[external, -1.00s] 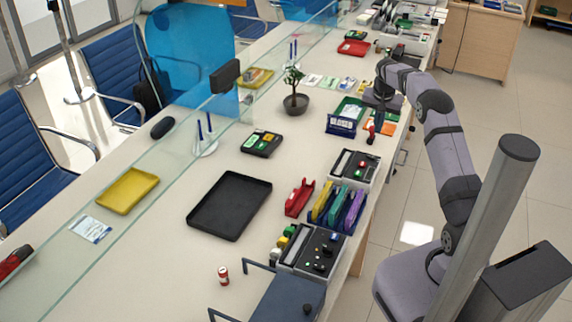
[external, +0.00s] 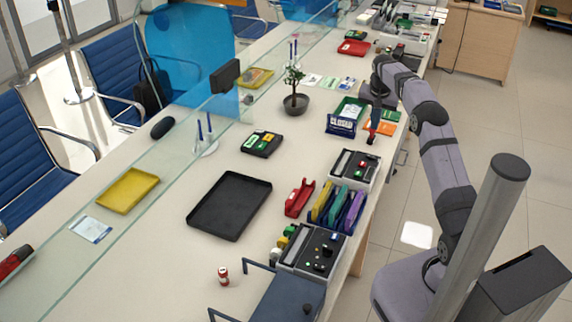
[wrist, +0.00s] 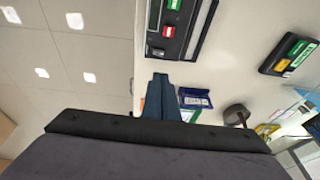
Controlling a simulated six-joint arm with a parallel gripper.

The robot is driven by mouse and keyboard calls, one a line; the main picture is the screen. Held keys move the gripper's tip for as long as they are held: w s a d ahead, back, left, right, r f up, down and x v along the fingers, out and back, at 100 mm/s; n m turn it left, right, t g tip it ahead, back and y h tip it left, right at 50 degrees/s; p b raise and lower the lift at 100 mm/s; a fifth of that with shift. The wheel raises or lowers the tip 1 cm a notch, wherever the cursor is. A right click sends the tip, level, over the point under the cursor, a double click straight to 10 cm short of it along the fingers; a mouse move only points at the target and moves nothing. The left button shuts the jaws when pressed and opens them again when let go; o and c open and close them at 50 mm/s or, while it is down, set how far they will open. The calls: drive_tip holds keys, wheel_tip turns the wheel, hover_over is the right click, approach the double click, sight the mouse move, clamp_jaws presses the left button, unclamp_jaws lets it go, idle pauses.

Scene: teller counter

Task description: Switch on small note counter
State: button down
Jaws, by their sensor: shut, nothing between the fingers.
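Two grey machines with dark control panels stand along the counter's right side. The farther one (external: 340,172) has a long slot and a panel with green and red buttons. The nearer one (external: 296,258) has a panel with several small knobs and buttons. I cannot tell by label which is the small note counter. My gripper (external: 373,136) points down beyond the farther machine, near the CLOSED sign, apart from both machines. In the wrist view my gripper (wrist: 161,77) is shut and empty, just below the button panel (wrist: 160,42) with its red and green buttons.
A blue CLOSED sign (external: 341,125) and a green tray (external: 352,106) stand near my gripper. A black tray (external: 230,205) and a potted plant (external: 295,103) lie farther left. A glass screen runs along the counter.

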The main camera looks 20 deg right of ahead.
drive_tip(key=shift+f, duration=0.1)
idle(0.3)
drive_tip(key=p, duration=0.4)
hover_over(368, 155)
drive_tip(key=s, duration=0.1)
wheel_tip(368, 155, down, 11)
drive_tip(key=shift+f, duration=0.2)
drive_tip(key=shift+w+a+f+p, duration=0.15)
drive_tip(key=shift+f+p, duration=0.2)
drive_tip(key=shift+f, duration=0.6)
drive_tip(key=shift+w+a+f+b, duration=0.1)
drive_tip(key=shift+f+b, duration=0.35)
drive_tip(key=shift+b, duration=0.25)
drive_tip(key=shift+r, duration=0.2)
